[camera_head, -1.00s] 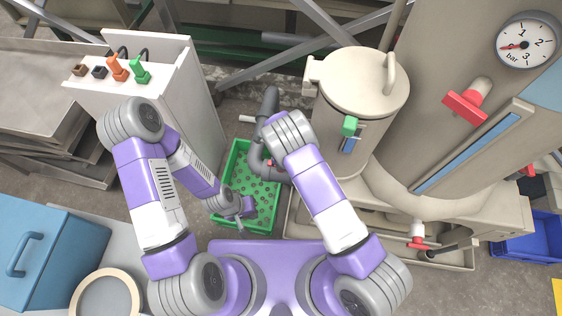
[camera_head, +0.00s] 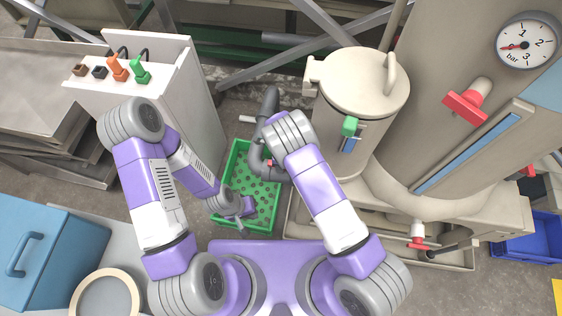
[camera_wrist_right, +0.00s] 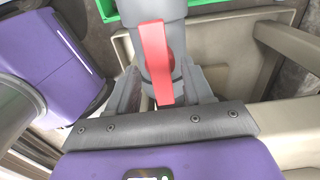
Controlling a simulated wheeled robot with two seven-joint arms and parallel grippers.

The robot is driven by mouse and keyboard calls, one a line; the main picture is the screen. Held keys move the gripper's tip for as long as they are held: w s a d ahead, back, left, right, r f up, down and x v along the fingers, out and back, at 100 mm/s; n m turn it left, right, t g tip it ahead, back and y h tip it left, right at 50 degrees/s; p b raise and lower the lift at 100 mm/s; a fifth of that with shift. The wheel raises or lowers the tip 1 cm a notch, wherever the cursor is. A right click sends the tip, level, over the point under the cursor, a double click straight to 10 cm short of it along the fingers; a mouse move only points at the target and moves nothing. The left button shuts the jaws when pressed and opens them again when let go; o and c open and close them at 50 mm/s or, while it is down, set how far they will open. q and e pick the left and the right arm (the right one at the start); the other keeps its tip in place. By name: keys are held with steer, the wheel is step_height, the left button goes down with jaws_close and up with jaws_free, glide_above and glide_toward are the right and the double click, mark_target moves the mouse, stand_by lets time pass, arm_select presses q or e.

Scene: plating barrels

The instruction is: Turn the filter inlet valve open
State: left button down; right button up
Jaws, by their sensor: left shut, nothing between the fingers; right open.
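A red valve handle (camera_wrist_right: 154,62) lies lengthwise along a grey pipe fitting (camera_wrist_right: 155,20) in the right wrist view. My right gripper (camera_wrist_right: 162,88) is open, with one finger on each side of the handle; I cannot tell whether either touches it. In the head view only a small red bit of the handle (camera_head: 269,162) shows beside the grey pipe (camera_head: 258,150), and my right arm hides the right gripper. My left gripper (camera_head: 243,218) is shut and empty, over the near part of the green crate.
The perforated green crate (camera_head: 234,160) stands below the pipe. The taller vessel carries a red handle (camera_head: 465,108) and a gauge (camera_head: 527,45). A lower red valve (camera_head: 418,244) is nearby.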

step_height(320, 180, up, 8)
steer(key=p, duration=0.2)
steer(key=shift+f+p, duration=0.2)
steer(key=shift+p, duration=0.2)
